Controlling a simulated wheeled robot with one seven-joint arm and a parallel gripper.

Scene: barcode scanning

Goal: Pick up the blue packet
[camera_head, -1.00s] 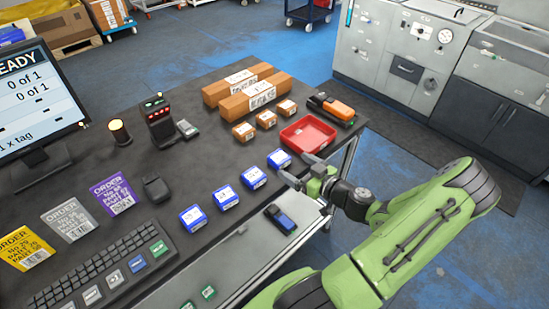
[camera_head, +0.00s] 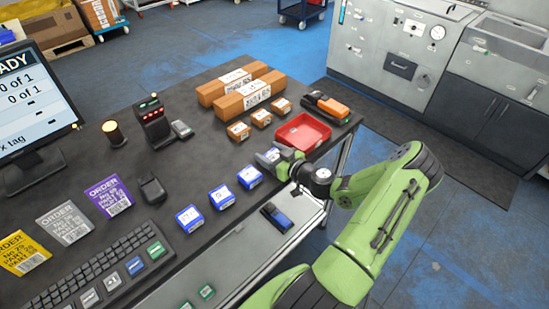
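Small blue packets with white labels lie in a slanting row on the dark table: one at the front (camera_head: 189,219), one in the middle (camera_head: 222,197) and one farther back (camera_head: 249,177). My gripper (camera_head: 273,156) is low over the far end of this row, just left of the red tray (camera_head: 303,132). It covers the spot where a fourth blue packet lay earlier, and that packet is mostly or wholly hidden by the fingers. I cannot tell whether the fingers are around it or touching it.
Small orange-brown boxes (camera_head: 261,117) and two long boxes (camera_head: 247,94) stand behind the gripper. A scanner-like device (camera_head: 154,120) stands left. A blue-black handheld device (camera_head: 276,216) lies on the lower pale shelf at the table's right edge. An orange-black tool (camera_head: 327,107) lies beyond the tray.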

